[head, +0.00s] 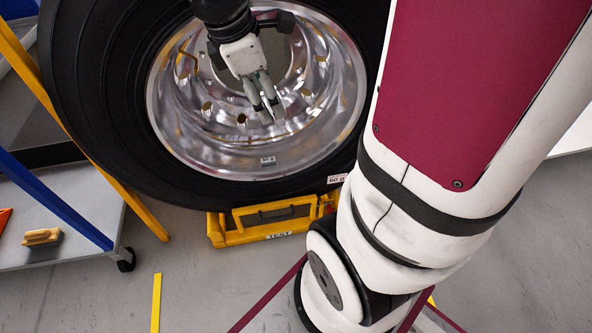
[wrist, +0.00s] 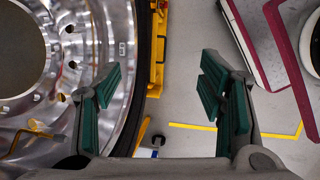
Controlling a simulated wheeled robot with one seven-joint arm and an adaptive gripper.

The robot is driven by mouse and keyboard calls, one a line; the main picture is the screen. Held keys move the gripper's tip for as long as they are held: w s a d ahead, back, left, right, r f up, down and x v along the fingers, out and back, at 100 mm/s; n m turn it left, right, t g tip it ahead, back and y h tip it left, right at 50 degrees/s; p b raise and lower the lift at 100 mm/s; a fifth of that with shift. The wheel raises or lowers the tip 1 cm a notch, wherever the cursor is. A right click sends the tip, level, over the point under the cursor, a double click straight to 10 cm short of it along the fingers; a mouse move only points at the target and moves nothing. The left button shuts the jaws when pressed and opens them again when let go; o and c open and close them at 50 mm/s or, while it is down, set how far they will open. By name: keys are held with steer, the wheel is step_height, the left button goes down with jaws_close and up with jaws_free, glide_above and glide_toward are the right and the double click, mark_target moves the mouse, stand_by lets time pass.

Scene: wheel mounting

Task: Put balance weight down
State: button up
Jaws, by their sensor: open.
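A small grey piece, seemingly the balance weight (head: 268,160), sits on the lower inner rim of the shiny metal wheel (head: 215,140). It also shows as a small marked patch on the rim in the wrist view (wrist: 122,49). My gripper (head: 272,114) is in front of the wheel, above that piece in the head view and apart from it. In the wrist view my gripper (wrist: 162,92) has its green-padded fingers wide apart, with nothing between them. The left finger covers part of the rim.
A black tire (head: 100,120) surrounds the wheel, with a white 60 g label (head: 337,179) at its lower edge. A yellow stand (head: 240,235) is below. A grey cart (head: 60,215) with a wooden-handled brush (head: 41,237) stands left. Floor between is clear.

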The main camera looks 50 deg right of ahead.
steer(key=s+a+r+m+y, duration=0.2)
steer(key=s+a+m, duration=0.4)
steer(key=s, duration=0.4)
steer(key=s+a+r+m+y, duration=0.1)
steer(key=s+a+m, duration=0.4)
steer(key=s, duration=0.5)
steer(key=shift+a+r+m+y, duration=0.4)
steer(key=shift+a+r, duration=0.1)
steer(key=shift+a, duration=0.15)
step_height(320, 180, up, 30)
steer(key=t+p, duration=0.4)
steer(key=p, duration=2.4)
steer(key=shift+d+r+p, duration=0.25)
steer(key=shift+d+p, duration=0.05)
steer(key=shift+p, duration=0.05)
